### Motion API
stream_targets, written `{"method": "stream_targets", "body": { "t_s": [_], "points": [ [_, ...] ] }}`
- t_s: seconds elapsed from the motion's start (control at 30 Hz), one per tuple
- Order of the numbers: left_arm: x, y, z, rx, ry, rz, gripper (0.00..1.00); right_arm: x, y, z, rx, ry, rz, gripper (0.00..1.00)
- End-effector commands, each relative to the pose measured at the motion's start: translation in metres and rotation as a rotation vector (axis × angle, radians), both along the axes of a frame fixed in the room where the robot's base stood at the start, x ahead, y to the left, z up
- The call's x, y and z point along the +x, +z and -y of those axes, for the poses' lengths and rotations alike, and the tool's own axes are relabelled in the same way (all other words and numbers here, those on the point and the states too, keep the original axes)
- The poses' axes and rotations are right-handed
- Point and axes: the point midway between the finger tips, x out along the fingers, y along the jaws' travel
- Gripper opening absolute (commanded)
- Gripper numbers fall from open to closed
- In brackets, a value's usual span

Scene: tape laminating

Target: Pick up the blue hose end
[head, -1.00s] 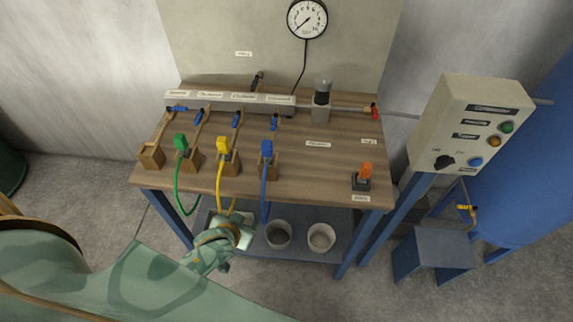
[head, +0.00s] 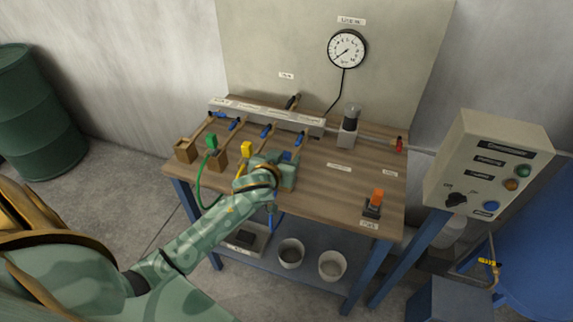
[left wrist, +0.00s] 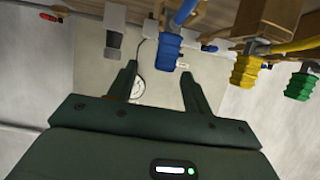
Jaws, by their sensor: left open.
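The blue hose end (left wrist: 168,52) is ribbed and shows in the left wrist view near my open left gripper (left wrist: 159,70), just beyond the fingertips and nearer the right-hand finger. Nothing is held, and contact is not visible. In the head view my left gripper (head: 284,171) is over the front of the bench, at the blue hose end's place. It mostly hides the hose end; a bit of blue (head: 286,156) shows behind it. The blue hose (head: 277,225) hangs below the bench edge. My right gripper is not in view.
Yellow (head: 246,148) and green (head: 211,142) hose ends stand in wooden holders to the left. An empty wooden holder (head: 185,151) is at the far left. An orange-topped device (head: 375,203) is at the front right. The bench top (head: 330,190) between is clear.

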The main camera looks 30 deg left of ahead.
Motion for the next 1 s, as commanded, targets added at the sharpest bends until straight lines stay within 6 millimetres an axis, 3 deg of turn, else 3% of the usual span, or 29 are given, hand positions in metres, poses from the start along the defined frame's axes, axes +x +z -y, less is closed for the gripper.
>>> {"method": "stream_targets", "body": {
  "t_s": [0.4, 0.63, 0.67, 0.83, 1.0],
  "points": [
    [0.045, -0.024, -0.015, 0.001, 0.001, -0.001, 0.50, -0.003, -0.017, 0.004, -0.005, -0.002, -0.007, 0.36],
    [0.047, -0.024, -0.015, 0.000, 0.000, 0.000, 0.50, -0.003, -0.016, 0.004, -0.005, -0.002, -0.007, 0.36],
    [0.047, -0.024, -0.015, 0.000, 0.000, -0.001, 0.47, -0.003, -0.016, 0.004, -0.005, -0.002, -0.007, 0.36],
    [0.047, -0.024, -0.015, 0.000, 0.000, -0.001, 0.00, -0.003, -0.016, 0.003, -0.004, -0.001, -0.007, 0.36],
    [0.047, -0.024, -0.015, 0.000, 0.000, 0.000, 0.00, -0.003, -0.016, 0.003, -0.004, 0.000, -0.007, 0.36]
  ]
}}
